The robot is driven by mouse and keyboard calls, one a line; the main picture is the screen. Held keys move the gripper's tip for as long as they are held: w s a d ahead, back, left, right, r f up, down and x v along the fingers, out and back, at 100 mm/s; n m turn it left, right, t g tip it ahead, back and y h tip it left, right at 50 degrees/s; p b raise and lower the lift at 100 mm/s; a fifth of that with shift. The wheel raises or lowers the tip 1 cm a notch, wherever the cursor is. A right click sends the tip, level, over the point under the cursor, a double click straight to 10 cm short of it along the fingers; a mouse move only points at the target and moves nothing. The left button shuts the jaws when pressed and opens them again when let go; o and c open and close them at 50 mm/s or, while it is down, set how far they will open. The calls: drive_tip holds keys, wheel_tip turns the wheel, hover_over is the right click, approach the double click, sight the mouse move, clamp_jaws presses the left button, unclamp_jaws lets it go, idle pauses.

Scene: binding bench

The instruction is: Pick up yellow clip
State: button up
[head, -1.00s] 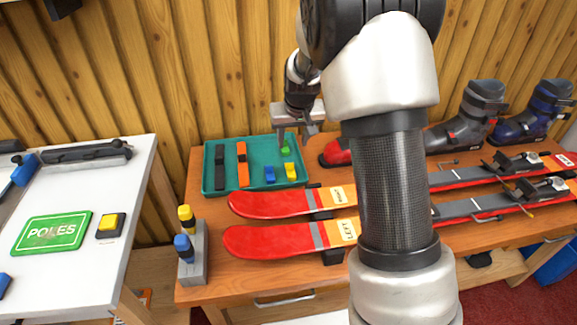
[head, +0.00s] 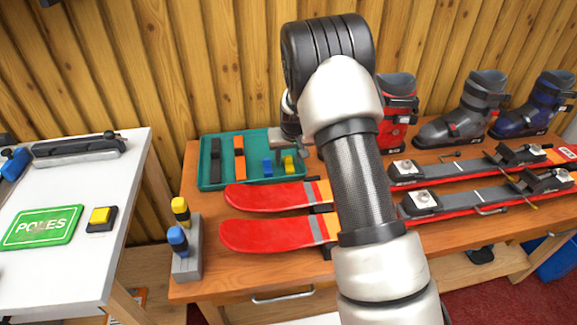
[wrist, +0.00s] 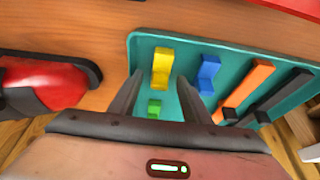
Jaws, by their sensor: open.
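The yellow clip (head: 288,163) lies at the right end of the teal tray (head: 203,183), near its front edge. It also shows in the wrist view (wrist: 162,68), just beyond the gap between the fingertips. My gripper (wrist: 160,80) is open and empty, its fingers pointing toward the yellow clip with one to each side of its line. In the head view my arm hides most of the gripper, which is over the right end of the tray. A green clip (wrist: 154,108) shows between the fingers in the wrist view.
A blue clip (wrist: 208,75) lies close beside the yellow one. An orange strap (head: 239,158) and a black strap (head: 215,160) lie further left in the tray. Red skis (head: 265,196) lie in front, and a red boot (head: 397,110) stands to the right.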

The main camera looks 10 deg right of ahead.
drive_tip(key=shift+w+f, duration=0.2)
drive_tip(key=shift+f, duration=0.1)
drive_tip(key=shift+c, duration=0.5)
clamp_jaws()
drive_tip(key=shift+r, duration=0.1)
